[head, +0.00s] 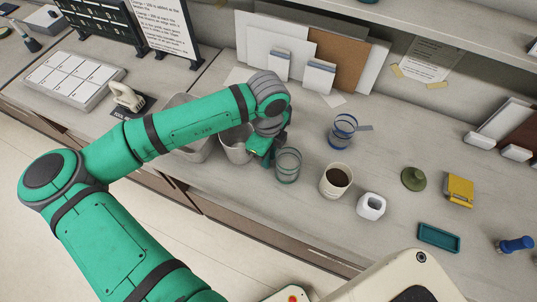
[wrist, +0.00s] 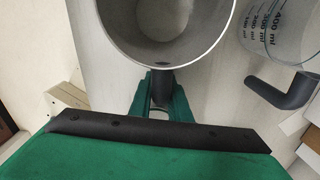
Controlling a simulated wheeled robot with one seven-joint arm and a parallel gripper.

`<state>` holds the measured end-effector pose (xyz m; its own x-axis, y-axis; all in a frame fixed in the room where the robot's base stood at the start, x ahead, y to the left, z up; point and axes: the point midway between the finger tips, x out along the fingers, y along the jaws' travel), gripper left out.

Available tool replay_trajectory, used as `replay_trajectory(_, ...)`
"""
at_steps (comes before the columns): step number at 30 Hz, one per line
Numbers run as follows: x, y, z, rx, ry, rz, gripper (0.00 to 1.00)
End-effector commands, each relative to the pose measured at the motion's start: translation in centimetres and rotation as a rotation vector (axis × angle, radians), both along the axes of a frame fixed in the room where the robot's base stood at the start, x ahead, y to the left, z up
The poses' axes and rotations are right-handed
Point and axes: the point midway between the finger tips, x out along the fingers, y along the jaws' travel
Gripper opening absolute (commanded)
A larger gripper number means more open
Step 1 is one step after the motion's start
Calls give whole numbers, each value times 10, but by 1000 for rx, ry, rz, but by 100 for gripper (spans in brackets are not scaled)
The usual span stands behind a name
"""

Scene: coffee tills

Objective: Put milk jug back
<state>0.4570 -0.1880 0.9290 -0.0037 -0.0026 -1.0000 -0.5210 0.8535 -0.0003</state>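The milk jug, a pale grey metal jug (head: 236,146), stands upright on the counter, or very close above it, partly hidden by my arm. In the wrist view the jug (wrist: 212,42) is seen from above, looks empty, and its dark handle points towards me. My gripper (head: 264,152) is at the jug's right side. In the wrist view its green fingers (wrist: 162,84) lie on both sides of the handle and appear closed against it.
A clear measuring jug (head: 288,166) stands close right of my gripper; its dark handle (wrist: 285,92) shows in the wrist view. Further right are a coffee cup (head: 336,181), a white container (head: 371,206) and a teal tray (head: 438,237). A grey bin (head: 190,148) is left of the jug.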

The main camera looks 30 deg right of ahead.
Motion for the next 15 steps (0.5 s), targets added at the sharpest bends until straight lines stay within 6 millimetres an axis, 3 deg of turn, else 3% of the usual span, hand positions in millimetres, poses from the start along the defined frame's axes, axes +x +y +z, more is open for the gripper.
replay_trajectory(1,0,0,0,0,0,0,28)
replay_trajectory(2,0,0,0,0,0,0,35)
replay_trajectory(15,0,-1,8,-1,-1,-2,35)
